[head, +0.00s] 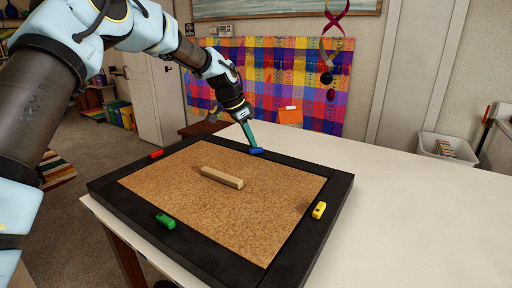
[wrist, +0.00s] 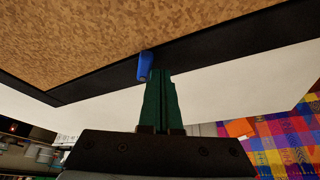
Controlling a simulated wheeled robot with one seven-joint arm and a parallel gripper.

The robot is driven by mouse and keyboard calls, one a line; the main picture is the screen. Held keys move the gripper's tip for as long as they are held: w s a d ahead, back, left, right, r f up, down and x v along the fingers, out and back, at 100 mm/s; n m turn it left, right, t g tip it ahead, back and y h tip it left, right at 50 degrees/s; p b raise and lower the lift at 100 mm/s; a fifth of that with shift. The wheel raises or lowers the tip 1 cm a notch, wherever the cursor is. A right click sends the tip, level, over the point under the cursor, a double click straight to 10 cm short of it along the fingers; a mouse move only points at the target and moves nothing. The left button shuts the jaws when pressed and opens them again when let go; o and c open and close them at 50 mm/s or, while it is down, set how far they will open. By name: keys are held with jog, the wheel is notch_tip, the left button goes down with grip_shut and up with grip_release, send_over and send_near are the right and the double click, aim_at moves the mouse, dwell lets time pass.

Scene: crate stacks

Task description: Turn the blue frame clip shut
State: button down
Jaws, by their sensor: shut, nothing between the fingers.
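A black frame (head: 330,208) with a cork panel (head: 228,222) lies on the white table. The blue clip (head: 257,151) sits on the far side of the frame and lies along that side in the head view. In the wrist view the blue clip (wrist: 145,66) is at the frame's inner edge, partly over the cork. My gripper (head: 252,146) is shut and empty, pointing down at the blue clip. In the wrist view its green fingertips (wrist: 160,73) are together right beside the clip; I cannot tell whether they touch it.
A red clip (head: 156,154), a green clip (head: 165,221) and a yellow clip (head: 319,210) sit on the other frame sides. A wooden bar (head: 222,178) lies on the cork.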

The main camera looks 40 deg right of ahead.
aim_at(248, 153)
jog(key=shift+s+a+b, duration=0.3)
jog(key=shift+s+a, duration=0.05)
jog(key=shift+a, duration=0.25)
dwell(0.7)
jog(key=shift+w, duration=0.1)
jog(key=shift+w+a, duration=0.15)
jog(key=shift+w, duration=0.1)
jog(key=shift+r, duration=0.15)
notch_tip(248, 153, up, 7)
jog(key=p, duration=0.5)
dwell(0.4)
dwell(0.4)
